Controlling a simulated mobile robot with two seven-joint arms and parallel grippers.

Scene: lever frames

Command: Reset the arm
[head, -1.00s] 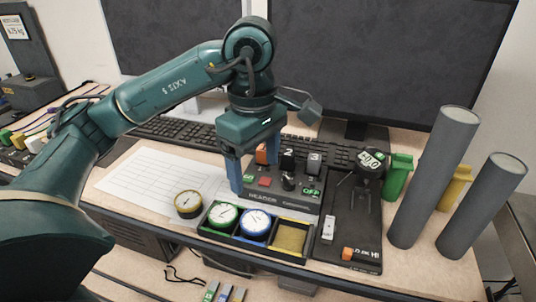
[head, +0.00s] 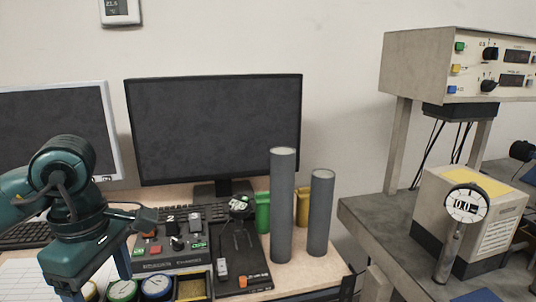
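My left arm and gripper (head: 98,284) are at the lower left of the head view. The gripper points down, with its two blue fingers apart and nothing seen between them; the lower finger ends are partly cut off or hard to see. One finger is in front of the left end of a dark control box (head: 176,264) with numbered switches, a red button and green labels. I cannot tell whether it touches the box. My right gripper is not in view.
A tray (head: 210,290) with round dials stands before the box. Two grey cylinders (head: 282,205), (head: 320,212) stand on the desk's right. A monitor (head: 215,130) is behind. Across a gap, a grey bench (head: 375,222) holds a white box (head: 490,205) and a dial gauge (head: 466,204).

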